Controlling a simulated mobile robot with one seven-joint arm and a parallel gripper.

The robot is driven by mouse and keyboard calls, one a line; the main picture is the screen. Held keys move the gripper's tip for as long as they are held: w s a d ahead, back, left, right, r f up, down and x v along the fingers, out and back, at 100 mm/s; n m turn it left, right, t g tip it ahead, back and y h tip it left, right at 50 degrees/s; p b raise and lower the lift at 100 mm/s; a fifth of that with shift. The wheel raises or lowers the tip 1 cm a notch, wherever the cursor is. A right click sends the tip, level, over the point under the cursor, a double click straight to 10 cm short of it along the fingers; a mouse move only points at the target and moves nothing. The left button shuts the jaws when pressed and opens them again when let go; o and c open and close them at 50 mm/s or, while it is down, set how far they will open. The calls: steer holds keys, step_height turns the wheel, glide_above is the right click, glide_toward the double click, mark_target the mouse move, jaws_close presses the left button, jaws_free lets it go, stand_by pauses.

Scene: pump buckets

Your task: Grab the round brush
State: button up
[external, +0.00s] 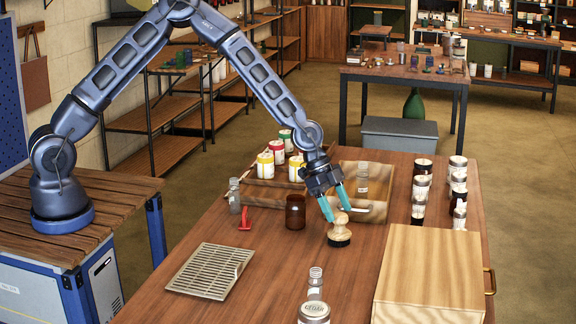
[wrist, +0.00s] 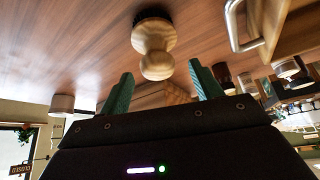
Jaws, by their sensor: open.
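The round brush (external: 340,232) has a light wooden knob handle and a dark round base. It stands upright on the brown table (external: 250,250), near the middle. My gripper (external: 337,202) is above it, pointing down, with two teal fingers. The fingers are apart and empty, their tips close to the knob. In the wrist view the brush (wrist: 155,45) shows ahead of the gap between the open fingers (wrist: 160,85). I cannot tell from these views whether a finger touches the knob.
A wooden tray (external: 376,211) lies just behind the brush. A brown jar (external: 295,212) stands to its left, with a metal grate (external: 210,271) nearer the front. A wooden box (external: 432,270) is at the front right. Several small jars (external: 421,190) stand at the right.

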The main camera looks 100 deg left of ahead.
mark_target(343, 223)
steer(key=x, duration=0.5)
steer(key=shift+d+f, duration=0.1)
steer(key=shift+s, duration=0.1)
steer(key=c, duration=1)
